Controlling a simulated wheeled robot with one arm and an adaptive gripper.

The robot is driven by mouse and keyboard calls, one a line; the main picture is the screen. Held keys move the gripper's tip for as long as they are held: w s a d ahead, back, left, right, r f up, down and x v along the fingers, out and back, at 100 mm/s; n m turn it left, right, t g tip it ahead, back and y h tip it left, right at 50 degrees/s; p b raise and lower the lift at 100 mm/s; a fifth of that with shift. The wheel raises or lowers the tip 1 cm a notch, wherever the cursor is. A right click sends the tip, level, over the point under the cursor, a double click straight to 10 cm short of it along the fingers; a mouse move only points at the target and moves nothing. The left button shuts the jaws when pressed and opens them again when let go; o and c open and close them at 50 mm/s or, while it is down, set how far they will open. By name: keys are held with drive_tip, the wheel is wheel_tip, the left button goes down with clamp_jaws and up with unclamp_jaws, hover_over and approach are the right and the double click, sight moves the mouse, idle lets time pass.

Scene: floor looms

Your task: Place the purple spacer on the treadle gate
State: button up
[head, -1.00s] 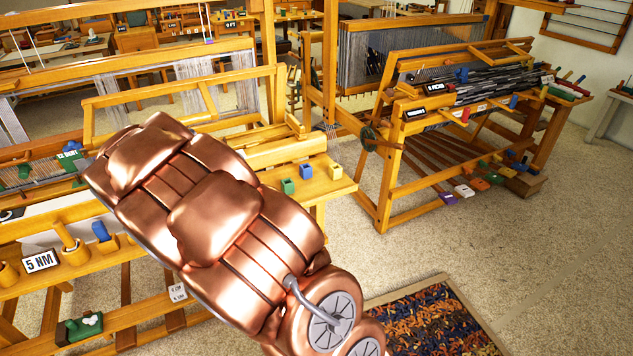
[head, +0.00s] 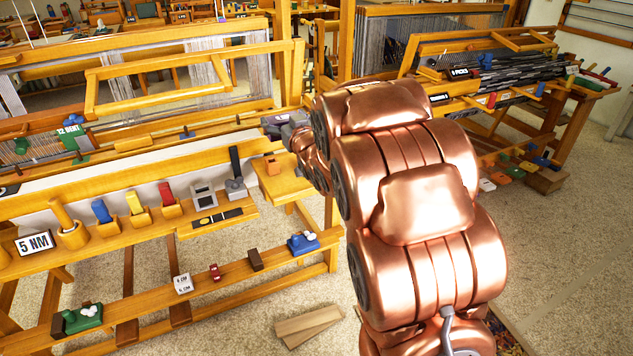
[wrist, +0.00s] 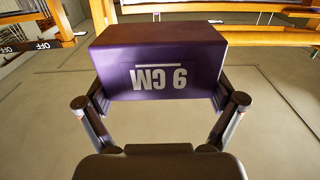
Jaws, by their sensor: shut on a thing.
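The purple spacer (wrist: 160,60) is a box-shaped block marked "9 CM", which reads upside down in the wrist view. My gripper (wrist: 160,95) is shut on it, with one finger at each side. In the head view my gripper (head: 285,122) is up near the right end of the near loom, partly hidden behind my arm; the spacer is not clear there. A low wooden rail (head: 222,282) at the loom's foot carries a white block (head: 182,284) with CM markings and other small blocks. I cannot tell for certain which part is the treadle gate.
A shelf above the rail holds yellow, blue and red pieces (head: 167,194). Wooden boards (head: 308,322) lie on the floor. A second loom (head: 480,75) stands at the right.

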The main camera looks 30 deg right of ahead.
drive_tip(key=s+d+f+b, duration=0.4)
drive_tip(key=s+f+b, duration=0.2)
drive_tip(key=s+b, duration=0.1)
drive_tip(key=s+d+f+b, duration=0.4)
drive_tip(key=s+f+b, duration=0.1)
drive_tip(key=s+b, duration=0.25)
drive_tip(key=w+d+p, duration=0.3)
drive_tip(key=w+p, duration=0.1)
drive_tip(key=w+d+f+p, duration=0.1)
drive_tip(key=w+d+p, duration=0.2)
drive_tip(key=w+p, duration=0.1)
drive_tip(key=w+d+p, duration=0.3)
drive_tip(key=w, duration=0.1)
drive_tip(key=shift+d+f+p, duration=0.2)
drive_tip(key=shift+f+p, duration=0.05)
drive_tip(key=shift+p, duration=0.15)
drive_tip(key=shift+w+d+f, duration=0.15)
drive_tip(key=shift+w, duration=0.05)
drive_tip(key=shift+f, duration=1.65)
drive_tip(key=shift+f, duration=0.15)
drive_tip(key=o, duration=0.9)
drive_tip(key=shift+c, duration=0.2)
